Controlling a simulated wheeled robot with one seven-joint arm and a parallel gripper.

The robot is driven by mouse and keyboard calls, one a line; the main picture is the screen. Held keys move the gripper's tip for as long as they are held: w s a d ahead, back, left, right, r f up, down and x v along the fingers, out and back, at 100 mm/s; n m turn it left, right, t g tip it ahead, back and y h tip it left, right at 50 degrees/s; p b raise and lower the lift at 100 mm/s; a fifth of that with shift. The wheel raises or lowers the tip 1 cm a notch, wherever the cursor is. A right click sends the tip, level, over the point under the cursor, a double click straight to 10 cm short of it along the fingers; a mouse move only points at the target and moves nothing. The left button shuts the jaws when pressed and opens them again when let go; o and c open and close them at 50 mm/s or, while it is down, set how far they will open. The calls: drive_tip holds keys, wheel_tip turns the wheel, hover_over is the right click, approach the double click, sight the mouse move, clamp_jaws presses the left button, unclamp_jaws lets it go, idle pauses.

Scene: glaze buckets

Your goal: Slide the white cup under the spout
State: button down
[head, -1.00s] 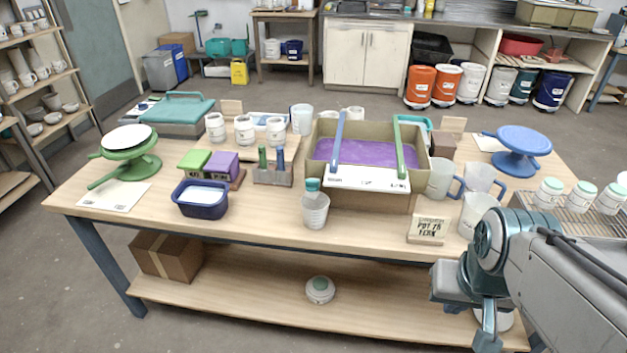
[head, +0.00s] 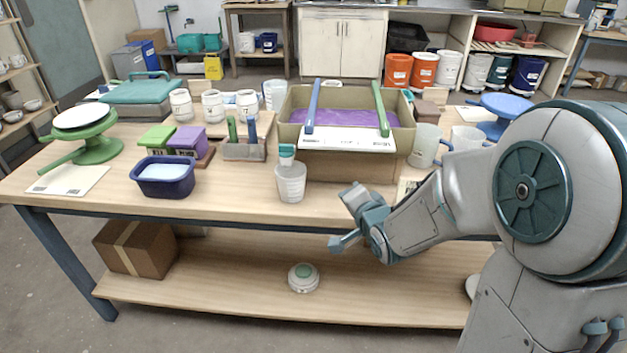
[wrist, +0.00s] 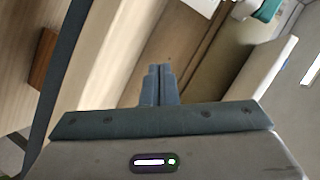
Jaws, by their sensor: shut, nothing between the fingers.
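A whitish translucent cup (head: 290,184) stands upright on the front of the wooden table, just left of the tan box. A teal cap (head: 287,152) shows right behind or above its rim; I cannot tell whether it belongs to the cup. I cannot make out a spout clearly. My gripper (head: 345,241) is just off the table's front edge, right of the cup and lower than it, apart from it. In the wrist view, the fingers (wrist: 158,86) are together and empty.
The tan box (head: 350,167) of purple glaze stands behind the gripper, with a blue and a green stick across it. Left are a navy tub (head: 163,178) and a green turntable (head: 92,146). Mugs (head: 425,143) stand right. A white-lidded jar (head: 303,277) sits on the lower shelf.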

sight(291, 183)
drive_tip(key=w+a+m+t+y+b, duration=0.1)
drive_tip(key=w+a, duration=0.2)
drive_tip(key=w+a+f+m+t+y+b, duration=0.1)
drive_tip(key=w+a, duration=0.2)
drive_tip(key=w+a+f+m+y+b, duration=0.1)
drive_tip(key=w+a+y, duration=0.1)
drive_tip(key=w+a, duration=0.1)
drive_tip(key=shift+w+m+t, duration=0.3)
drive_tip(key=shift+w+t, duration=0.1)
drive_tip(key=shift+w, duration=0.15)
drive_tip(key=shift+s, duration=0.1)
